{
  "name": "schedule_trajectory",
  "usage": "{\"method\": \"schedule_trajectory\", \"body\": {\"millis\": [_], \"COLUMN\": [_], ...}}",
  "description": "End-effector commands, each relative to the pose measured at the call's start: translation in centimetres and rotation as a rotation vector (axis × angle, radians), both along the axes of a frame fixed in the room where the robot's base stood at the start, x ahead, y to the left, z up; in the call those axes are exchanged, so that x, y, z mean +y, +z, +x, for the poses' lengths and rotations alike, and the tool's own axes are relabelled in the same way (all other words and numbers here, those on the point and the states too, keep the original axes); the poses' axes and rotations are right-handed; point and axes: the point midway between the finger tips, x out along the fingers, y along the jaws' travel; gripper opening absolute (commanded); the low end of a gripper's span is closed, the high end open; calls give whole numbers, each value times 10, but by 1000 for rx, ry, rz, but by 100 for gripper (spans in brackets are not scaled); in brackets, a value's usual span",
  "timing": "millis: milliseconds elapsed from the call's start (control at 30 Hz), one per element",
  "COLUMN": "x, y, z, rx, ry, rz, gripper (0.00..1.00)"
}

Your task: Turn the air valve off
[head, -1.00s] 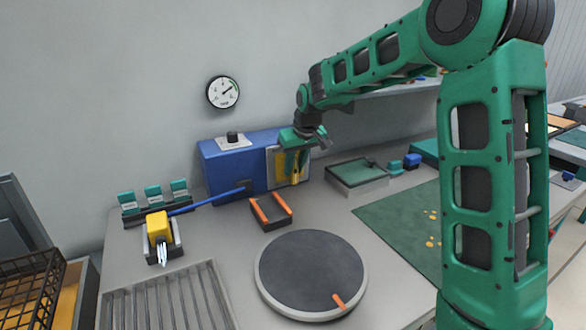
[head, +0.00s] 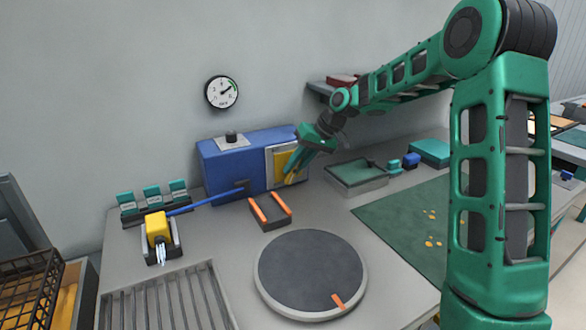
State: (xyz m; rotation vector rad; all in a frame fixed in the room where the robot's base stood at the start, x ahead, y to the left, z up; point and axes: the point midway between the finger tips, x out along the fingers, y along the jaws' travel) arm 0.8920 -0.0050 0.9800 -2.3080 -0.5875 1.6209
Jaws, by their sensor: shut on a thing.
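A blue box (head: 228,168) stands at the back of the table against the wall, with a dark knob (head: 231,137) on a light plate on its top. Its right front carries a pale-framed yellow panel (head: 279,164). A yellow valve handle (head: 291,177) shows at this panel, partly hidden. My gripper (head: 294,172) is tilted down to the left at the panel's right side, shut on the yellow handle. The fingertips are small and the exact contact is hard to see. A round gauge (head: 222,92) hangs on the wall above the box.
A round dark turntable (head: 311,272) lies in front. An orange-railed holder (head: 270,212), a yellow tool (head: 158,229) with a blue hose and a glass-topped tray (head: 356,174) stand nearby. A shelf (head: 318,88) is behind my arm.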

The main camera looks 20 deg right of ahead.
Motion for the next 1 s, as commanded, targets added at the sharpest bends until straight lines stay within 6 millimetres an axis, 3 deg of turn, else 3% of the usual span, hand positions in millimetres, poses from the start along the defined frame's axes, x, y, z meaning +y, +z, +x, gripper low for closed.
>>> {"method": "schedule_trajectory", "body": {"millis": [600, 1000], "x": [-11, -11], "y": [-8, -11], "z": [3, 3], "rx": [113, 159], "ry": [-9, -9], "rz": [564, 796], "gripper": [0, 0]}}
